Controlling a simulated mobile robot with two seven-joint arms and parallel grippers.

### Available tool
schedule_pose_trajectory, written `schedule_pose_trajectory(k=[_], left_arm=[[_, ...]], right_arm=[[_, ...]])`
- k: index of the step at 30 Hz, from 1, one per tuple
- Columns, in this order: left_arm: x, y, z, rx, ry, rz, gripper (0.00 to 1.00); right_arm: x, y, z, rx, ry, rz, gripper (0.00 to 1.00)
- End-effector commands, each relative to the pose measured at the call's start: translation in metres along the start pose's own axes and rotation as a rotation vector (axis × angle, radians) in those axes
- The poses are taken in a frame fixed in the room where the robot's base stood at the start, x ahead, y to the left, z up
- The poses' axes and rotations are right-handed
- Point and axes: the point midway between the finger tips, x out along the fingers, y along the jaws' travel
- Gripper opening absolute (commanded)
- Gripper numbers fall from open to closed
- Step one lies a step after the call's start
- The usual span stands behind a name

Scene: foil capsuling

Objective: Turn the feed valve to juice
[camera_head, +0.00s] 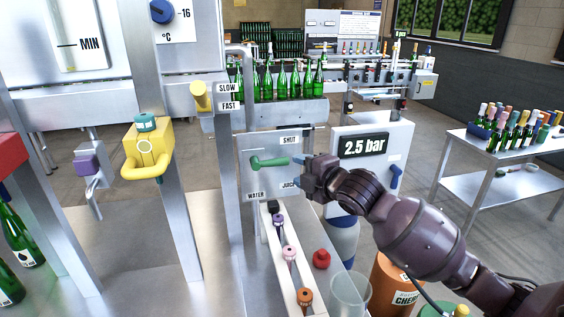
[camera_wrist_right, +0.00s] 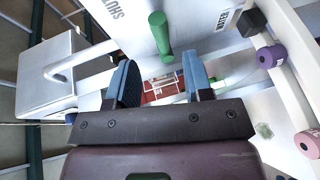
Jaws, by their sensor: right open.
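The feed valve is a green lever handle (camera_head: 268,162) on a grey panel (camera_head: 258,182) with labels SHUT at top right, WATER at lower left and JUICE at lower right. The handle lies roughly level, its free end pointing right, between SHUT and JUICE. In the right wrist view the green handle (camera_wrist_right: 160,36) stands just beyond my fingertips. My right gripper (camera_head: 298,174) is just right of the handle's end; its blue fingers are open and empty, apart from the handle. In the right wrist view the open gripper (camera_wrist_right: 160,85) shows both fingers. My left gripper is not in view.
A 2.5 bar gauge box (camera_head: 371,149) with a blue lever (camera_head: 396,176) stands to the right. Below is a white rail (camera_head: 283,250) with coloured stoppers. A clear beaker (camera_head: 349,292) and a yellow valve body (camera_head: 148,148) are nearby. Green bottles (camera_head: 290,82) stand behind.

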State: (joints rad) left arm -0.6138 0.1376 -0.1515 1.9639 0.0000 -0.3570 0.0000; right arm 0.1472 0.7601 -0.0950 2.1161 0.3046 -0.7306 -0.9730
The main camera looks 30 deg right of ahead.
Motion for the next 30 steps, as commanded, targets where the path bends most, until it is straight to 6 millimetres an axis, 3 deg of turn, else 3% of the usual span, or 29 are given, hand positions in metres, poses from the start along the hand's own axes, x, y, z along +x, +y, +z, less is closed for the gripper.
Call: schedule_pose_trajectory(k=[6, 13, 27, 30], left_arm=[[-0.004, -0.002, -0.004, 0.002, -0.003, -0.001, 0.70], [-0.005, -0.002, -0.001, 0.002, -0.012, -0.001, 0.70], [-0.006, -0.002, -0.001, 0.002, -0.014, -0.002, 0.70], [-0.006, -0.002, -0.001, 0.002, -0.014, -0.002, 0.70]], right_arm=[[0.039, 0.001, 0.000, 0.003, -0.001, 0.000, 0.47], [0.067, 0.001, 0.000, 0.002, -0.001, 0.000, 0.47], [0.079, 0.000, 0.000, 0.001, 0.000, 0.000, 0.47], [0.078, 0.000, 0.000, 0.001, 0.000, 0.000, 0.34]])
